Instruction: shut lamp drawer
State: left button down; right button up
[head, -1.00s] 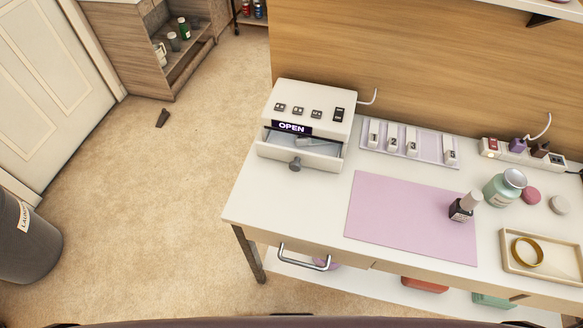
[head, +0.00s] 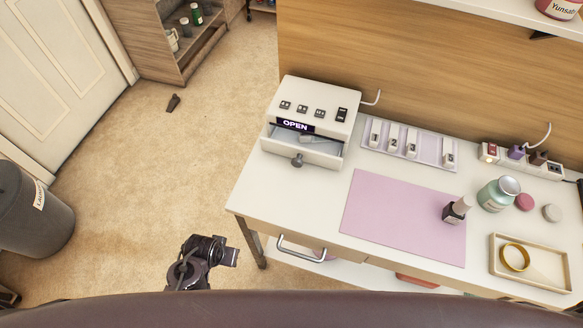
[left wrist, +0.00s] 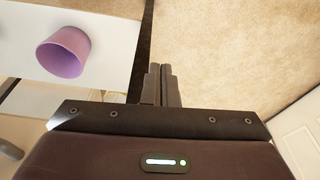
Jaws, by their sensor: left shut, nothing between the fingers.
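The white lamp unit (head: 318,102) stands at the table's back left corner, with several switches on top and a display reading OPEN. Its drawer (head: 319,159) is pulled out at the front, with a grey round knob (head: 297,161). A small grey item lies inside it. My left gripper (head: 233,257) is low at the bottom left in the head view, left of the table and below and apart from the drawer. In the left wrist view its fingers (left wrist: 161,72) are together and empty. My right gripper is not in view.
The white table (head: 253,190) has a metal handle (head: 300,252) on its front. A purple cup (left wrist: 64,52) is near my left gripper.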

pick_arm(q)
notch_tip(320, 180, up, 28)
jog(key=w+d+f+m+t+p, duration=0.1)
jog(key=w+t+p, duration=0.1)
jog(key=p, duration=0.1)
jog(key=m+t+h+p, duration=0.3)
jog(key=m+t, duration=0.6)
jog(key=m, duration=0.9)
send_near(296, 162)
jog(key=shift+h, duration=0.7)
jog(key=w+f, duration=0.1)
jog(key=w, duration=0.1)
jog(key=w+f+b, duration=0.1)
jog(key=w+f, duration=0.1)
jog(key=w+d+f, duration=0.1)
jog(key=w, duration=0.1)
jog(key=shift+f, duration=0.15)
jog(key=w+b, duration=0.1)
jog(key=w, duration=0.1)
jog(key=w+d+b, duration=0.1)
jog(key=w, duration=0.1)
jog(key=shift+d+f, duration=0.1)
jog(key=shift+d, duration=0.1)
jog(key=shift+w, duration=0.2)
jog(key=shift+r, duration=0.3)
